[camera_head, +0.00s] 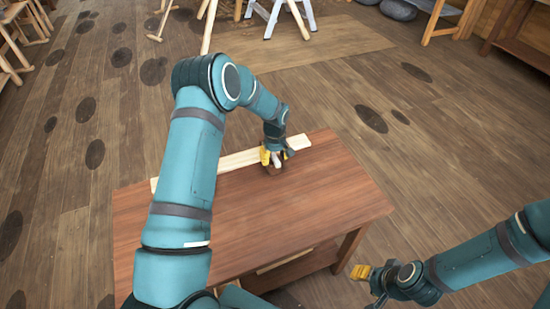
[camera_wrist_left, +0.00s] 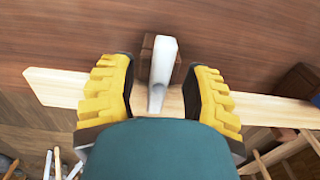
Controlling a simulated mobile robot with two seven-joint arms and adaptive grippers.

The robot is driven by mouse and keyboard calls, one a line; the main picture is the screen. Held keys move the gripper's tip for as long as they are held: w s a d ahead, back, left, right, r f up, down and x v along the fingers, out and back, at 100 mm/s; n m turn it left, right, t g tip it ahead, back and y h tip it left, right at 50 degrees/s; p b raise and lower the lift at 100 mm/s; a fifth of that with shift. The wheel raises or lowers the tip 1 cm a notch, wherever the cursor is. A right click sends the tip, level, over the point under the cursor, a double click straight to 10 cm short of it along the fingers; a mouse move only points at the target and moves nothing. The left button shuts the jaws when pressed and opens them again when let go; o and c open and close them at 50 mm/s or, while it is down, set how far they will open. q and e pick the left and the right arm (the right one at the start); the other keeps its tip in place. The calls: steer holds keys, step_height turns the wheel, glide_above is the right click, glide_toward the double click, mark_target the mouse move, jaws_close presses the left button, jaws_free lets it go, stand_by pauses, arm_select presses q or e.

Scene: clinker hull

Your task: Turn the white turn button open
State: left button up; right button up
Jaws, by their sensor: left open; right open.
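The white turn button (camera_wrist_left: 162,68) shows in the left wrist view as a pale bar, its length running away from my gripper. It lies against a small brown block (camera_wrist_left: 147,52). My left gripper (camera_wrist_left: 157,72) is open, with one yellow-padded finger on each side of the button and a gap on both sides. In the head view the left gripper (camera_head: 274,156) is at the far edge of the table, over the block, and the button (camera_head: 277,161) shows small between the fingers. My right gripper (camera_head: 368,284) is open and empty, off the table's right side.
A pale wooden plank (camera_head: 238,160) lies along the far edge of the reddish-brown table (camera_head: 290,212). The tabletop in front of it is clear. Sawhorse-like wooden stands (camera_head: 440,22) and a white-legged stand (camera_head: 298,20) are farther back on the plank floor.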

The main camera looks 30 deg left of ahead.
arm_select(q)
steer(key=shift+o, duration=0.2)
steer(key=shift+f, duration=0.15)
jaws_close()
steer(key=m+b, duration=0.1)
steer(key=m, duration=0.3)
steer(key=shift+s+a, duration=0.1)
steer(key=shift+s, duration=0.05)
steer(key=m+b, duration=0.1)
steer(key=m, duration=0.3)
steer(key=shift+a, duration=0.15)
steer(key=m, duration=0.5)
steer(key=shift+a+b, duration=0.2)
steer(key=shift+b, duration=0.1)
steer(key=m, duration=0.4)
steer(key=shift+a+m, duration=0.15)
steer(key=shift+m, duration=0.25)
